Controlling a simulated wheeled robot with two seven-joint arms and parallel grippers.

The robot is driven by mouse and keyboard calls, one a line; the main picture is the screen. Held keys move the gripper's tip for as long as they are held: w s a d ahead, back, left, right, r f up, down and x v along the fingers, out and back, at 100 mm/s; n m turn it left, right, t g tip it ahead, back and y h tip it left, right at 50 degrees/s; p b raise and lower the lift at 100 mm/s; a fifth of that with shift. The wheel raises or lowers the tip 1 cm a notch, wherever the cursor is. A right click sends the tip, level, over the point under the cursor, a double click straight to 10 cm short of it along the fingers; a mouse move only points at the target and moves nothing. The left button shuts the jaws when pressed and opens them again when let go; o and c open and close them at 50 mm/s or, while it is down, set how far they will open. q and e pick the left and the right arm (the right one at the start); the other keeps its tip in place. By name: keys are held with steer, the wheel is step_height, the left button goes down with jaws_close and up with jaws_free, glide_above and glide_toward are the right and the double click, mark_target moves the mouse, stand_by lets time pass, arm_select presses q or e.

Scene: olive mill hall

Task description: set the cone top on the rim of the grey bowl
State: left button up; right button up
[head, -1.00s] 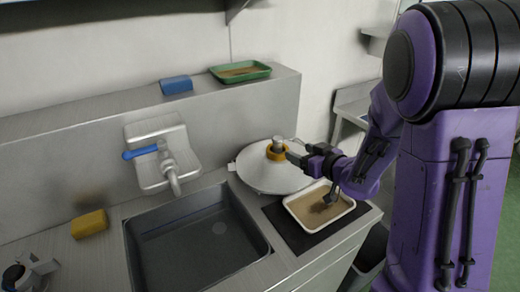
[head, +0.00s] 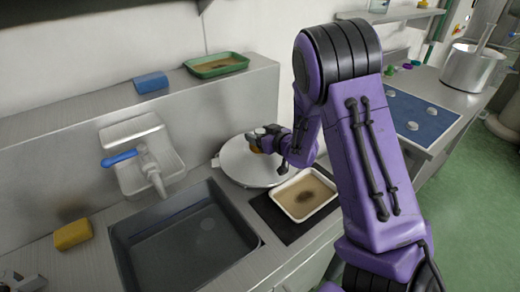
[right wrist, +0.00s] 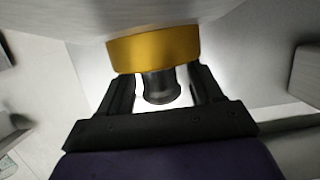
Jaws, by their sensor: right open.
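The cone top (head: 238,165) is a wide, pale, shallow cone on the steel counter right of the sink. Its yellow collar (head: 254,148) is mostly hidden behind my right gripper (head: 268,137). In the right wrist view the yellow collar (right wrist: 155,48) and a dark knob (right wrist: 160,87) show close up. The knob stands between the two spread fingers of my right gripper (right wrist: 162,80), with light gaps on both sides. I cannot make out a grey bowl; what lies under the cone top is hidden. My left gripper is not in view.
A white tray (head: 276,198) with brown contents lies on a dark mat (head: 262,208) in front of the cone top. The sink (head: 185,240) and blue-handled tap (head: 148,160) are left. A yellow sponge (head: 72,234) lies further left. A steel pot (head: 468,68) stands far right.

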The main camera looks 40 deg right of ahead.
jaws_close()
steer(key=shift+s, duration=0.1)
stand_by(1.0)
steer(key=shift+r, duration=0.1)
stand_by(0.3)
